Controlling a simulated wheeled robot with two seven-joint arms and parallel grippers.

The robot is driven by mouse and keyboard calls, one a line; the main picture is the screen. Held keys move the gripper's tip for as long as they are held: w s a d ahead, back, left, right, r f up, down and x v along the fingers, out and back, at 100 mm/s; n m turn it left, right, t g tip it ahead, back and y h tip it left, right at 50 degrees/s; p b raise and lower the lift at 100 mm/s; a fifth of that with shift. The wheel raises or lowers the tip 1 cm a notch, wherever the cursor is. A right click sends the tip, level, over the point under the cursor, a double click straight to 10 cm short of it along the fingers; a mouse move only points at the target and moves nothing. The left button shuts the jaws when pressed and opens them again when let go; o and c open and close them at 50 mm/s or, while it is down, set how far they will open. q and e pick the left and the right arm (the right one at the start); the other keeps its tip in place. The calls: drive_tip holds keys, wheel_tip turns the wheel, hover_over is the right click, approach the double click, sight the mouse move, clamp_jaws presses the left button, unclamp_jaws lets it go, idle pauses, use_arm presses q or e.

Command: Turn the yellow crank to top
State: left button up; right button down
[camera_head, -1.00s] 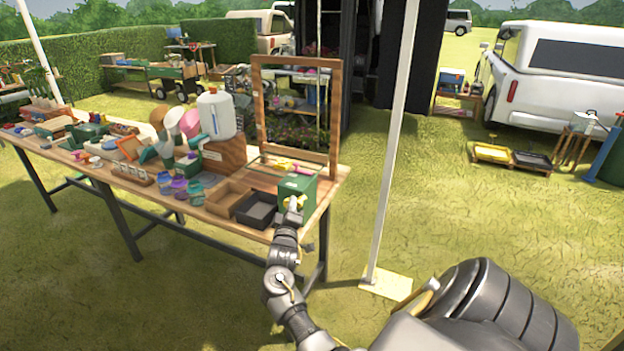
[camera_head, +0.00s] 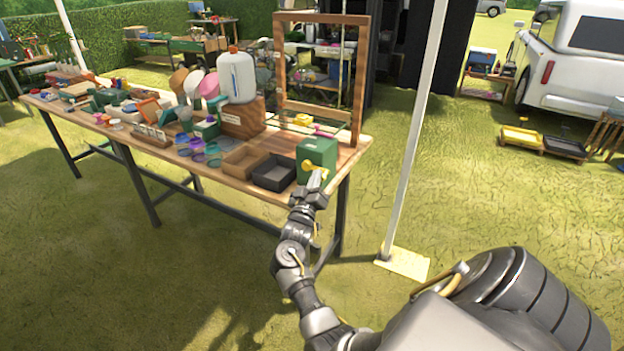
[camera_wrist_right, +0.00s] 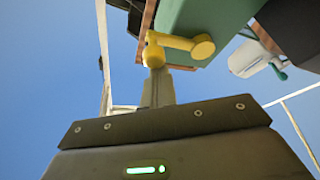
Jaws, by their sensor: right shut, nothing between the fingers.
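The yellow crank (camera_head: 311,166) is on the front of a green box (camera_head: 318,152) at the right end of the wooden table. In the right wrist view the crank arm (camera_wrist_right: 178,42) runs from a round yellow end (camera_wrist_right: 203,46) to a yellow knob (camera_wrist_right: 153,55). My right gripper (camera_head: 319,180) is shut and empty at the crank. In the wrist view its fingertips (camera_wrist_right: 157,76) meet or overlap the knob; I cannot tell whether they touch. The fingers partly hide the crank in the head view. My left gripper is not in view.
A black tray (camera_head: 274,173) and a wooden tray (camera_head: 243,161) lie left of the box. A wooden frame (camera_head: 362,85) stands behind it. A white pole (camera_head: 414,130) rises right of the table. Open grass lies in front.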

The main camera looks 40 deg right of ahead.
drive_tip(key=shift+f, duration=0.1)
idle(0.5)
drive_tip(key=b+v, duration=0.1)
drive_tip(key=v, duration=0.6)
drive_tip(key=shift+a, duration=0.15)
drive_tip(key=shift+s+f, duration=0.1)
